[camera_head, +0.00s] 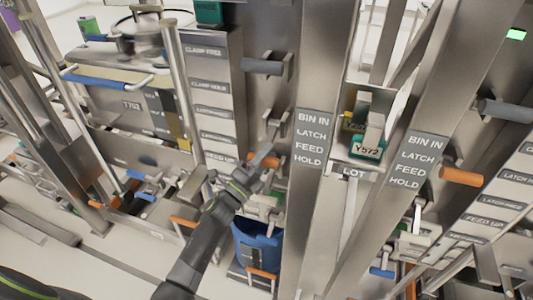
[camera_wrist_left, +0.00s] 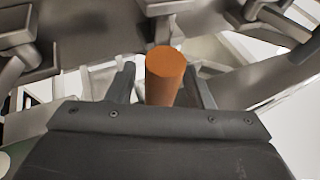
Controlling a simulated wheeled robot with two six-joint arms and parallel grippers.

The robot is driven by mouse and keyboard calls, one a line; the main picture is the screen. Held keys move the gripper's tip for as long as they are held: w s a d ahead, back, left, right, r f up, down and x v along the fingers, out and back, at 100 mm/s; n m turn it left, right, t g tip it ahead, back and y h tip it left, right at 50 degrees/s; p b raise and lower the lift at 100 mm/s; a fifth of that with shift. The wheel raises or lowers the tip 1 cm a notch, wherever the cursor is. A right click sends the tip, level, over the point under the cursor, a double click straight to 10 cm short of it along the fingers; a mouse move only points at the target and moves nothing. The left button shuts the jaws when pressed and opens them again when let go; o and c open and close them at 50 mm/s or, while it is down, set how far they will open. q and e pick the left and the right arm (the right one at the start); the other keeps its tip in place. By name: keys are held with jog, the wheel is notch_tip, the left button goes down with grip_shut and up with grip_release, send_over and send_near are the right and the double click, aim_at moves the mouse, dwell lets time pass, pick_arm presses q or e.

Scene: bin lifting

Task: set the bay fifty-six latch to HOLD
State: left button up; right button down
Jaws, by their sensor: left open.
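An orange cylindrical latch handle (camera_head: 284,161) sticks out beside the left post with a plate reading BIN IN, LATCH, FEED, HOLD (camera_head: 310,138). In the head view it is near the plate's lower lines and partly hidden by my left gripper (camera_head: 263,156). In the left wrist view the orange handle (camera_wrist_left: 166,78) stands end-on between the two dark fingers of my left gripper (camera_wrist_left: 164,88). The fingers are open, with visible gaps on both sides of the handle. No bay number fifty-six is readable. My right gripper is not in view.
A second orange handle (camera_head: 461,176) sits by another such plate (camera_head: 411,160) on the right post. Grey handles (camera_head: 262,66) project above. A blue bin (camera_head: 257,245) stands below my left gripper. A T762 bin unit (camera_head: 130,105) is at upper left. Metal posts crowd the space.

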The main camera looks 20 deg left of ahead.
pick_arm(q)
grip_shut()
dwell(0.3)
